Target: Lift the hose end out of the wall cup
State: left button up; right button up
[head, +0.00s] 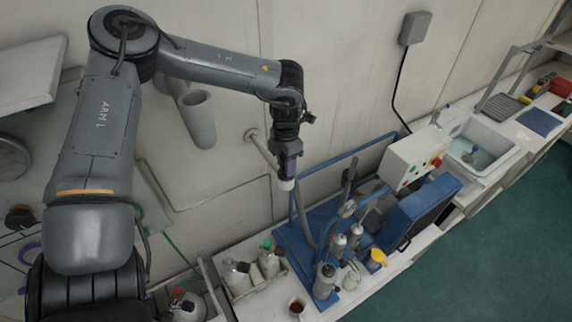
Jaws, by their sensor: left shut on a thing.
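My left gripper (289,163) points down in front of the wall, shut on the hose end, which its jaws mostly hide. A pale collar (286,184) shows just below the jaws. A grey hose (301,215) runs down from there toward the blue cart. A pale rod (262,149) sticks out from a round wall mount and reaches to the gripper. I cannot tell the wall cup clearly from the collar, or whether the hose end still sits in it. My right gripper is not in view.
A blue cart (292,240) with a blue box (418,212) and several grey bottles stands below on the bench. A white control box (411,158) is to the right, beside a sink (484,147). A brown cup (297,306) stands at the bench front. A wide grey tube (199,120) is left of the gripper.

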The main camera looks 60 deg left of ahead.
pick_arm(q)
notch_tip(320, 180, up, 18)
jog(key=b, duration=0.2)
jog(key=shift+f, duration=0.15)
